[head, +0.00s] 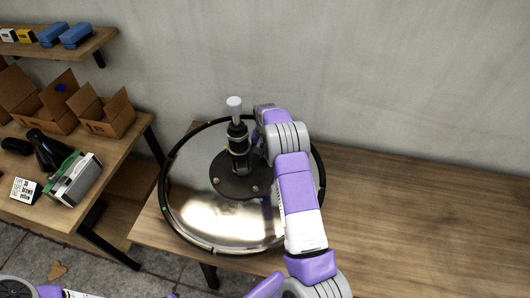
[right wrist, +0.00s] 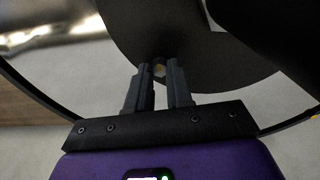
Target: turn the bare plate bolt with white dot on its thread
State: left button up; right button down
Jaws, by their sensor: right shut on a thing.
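The round dark plate (head: 232,187) sits at the middle of the shiny chair base (head: 200,212); a black column with a pale top (head: 235,105) rises from it. Bolts show on the plate, one (head: 216,181) at its left. In the right wrist view, my right gripper (right wrist: 160,72) has its fingers on both sides of a small pale bolt (right wrist: 160,69) near the edge of the dark plate (right wrist: 205,65), shut on it. I cannot make out a white dot. In the head view my right arm hides the fingertips. My left gripper is out of view.
The base lies on a wooden table (head: 420,215) against a grey wall; the table's right side is clear. A second table (head: 95,190) at left holds cardboard boxes (head: 105,112), a dark bottle (head: 47,150) and a grey-green device (head: 75,180). A shelf (head: 60,50) hangs above.

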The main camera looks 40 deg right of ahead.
jog(key=shift+m, duration=0.9)
jog(key=c, duration=1)
grip_release()
jog(key=shift+r+p, duration=0.55)
jog(key=shift+r, duration=3.25)
